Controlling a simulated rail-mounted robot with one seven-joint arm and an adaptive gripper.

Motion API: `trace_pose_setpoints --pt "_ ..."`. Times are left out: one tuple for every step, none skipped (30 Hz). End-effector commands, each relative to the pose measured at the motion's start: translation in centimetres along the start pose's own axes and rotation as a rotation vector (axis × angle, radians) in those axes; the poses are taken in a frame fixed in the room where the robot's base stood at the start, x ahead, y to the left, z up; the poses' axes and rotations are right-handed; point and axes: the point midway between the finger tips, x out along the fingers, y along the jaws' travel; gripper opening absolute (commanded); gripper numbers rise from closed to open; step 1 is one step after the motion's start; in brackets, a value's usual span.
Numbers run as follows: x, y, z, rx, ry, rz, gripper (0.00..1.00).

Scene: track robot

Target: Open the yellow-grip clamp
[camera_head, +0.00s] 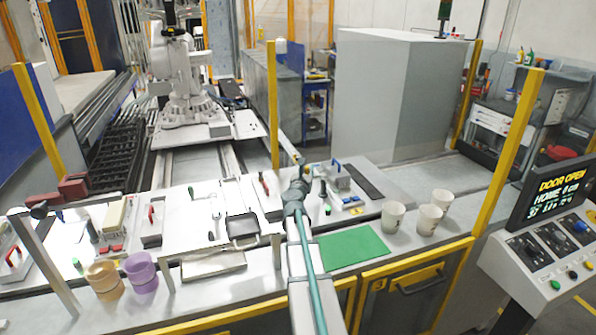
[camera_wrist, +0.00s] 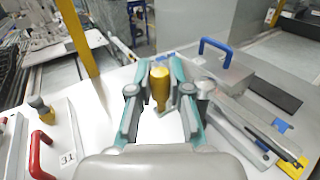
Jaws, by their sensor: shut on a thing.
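In the wrist view, the yellow grip of the clamp (camera_wrist: 160,88) stands upright between the two teal-and-grey fingers of my gripper (camera_wrist: 160,93). The fingers are shut on it. The clamp's base and arm are mostly hidden behind the fingers and the gripper body. In the head view, my gripper (camera_head: 302,176) is over the far part of the white bench, and my own arm covers much of the area below it. I cannot tell the angle of the clamp's arm.
A blue handle (camera_wrist: 216,48) stands on a grey block close to the right of my gripper. A red handle (camera_wrist: 38,152) is at the left. A green mat (camera_head: 352,247) and several paper cups (camera_head: 393,218) are at the right of the bench. Yellow posts stand around it.

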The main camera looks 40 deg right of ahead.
Motion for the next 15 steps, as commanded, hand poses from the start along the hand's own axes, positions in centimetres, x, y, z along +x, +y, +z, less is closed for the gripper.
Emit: trace_pose_setpoints --pt "0.11 -0.1 0.07 0.0 0.0 -0.004 0.0" --pt "0.12 -0.15 0.06 0.0 0.0 -0.005 0.0" --pt "0.13 -0.18 0.05 0.0 0.0 -0.007 0.0" --pt "0.13 -0.19 0.05 0.0 0.0 -0.007 0.0" --pt "0.12 -0.2 0.05 0.0 0.0 -0.007 0.0" --pt "0.12 -0.19 0.04 0.0 0.0 -0.007 0.0" --pt "0.11 -0.19 0.04 0.0 0.0 -0.007 0.0" --pt "0.11 -0.18 0.04 0.0 0.0 -0.007 0.0" --pt "0.11 -0.18 0.04 0.0 0.0 -0.006 0.0" --pt "0.11 -0.19 0.04 0.0 0.0 -0.006 0.0" --pt "0.11 -0.19 0.04 0.0 0.0 -0.006 0.0" --pt "0.11 -0.19 0.04 0.0 0.0 -0.006 0.21" --pt "0.11 -0.19 0.04 0.0 0.0 -0.006 0.26" --pt "0.11 -0.19 0.04 0.0 0.0 -0.006 0.31" --pt "0.11 -0.19 0.04 0.0 0.0 -0.006 0.38"
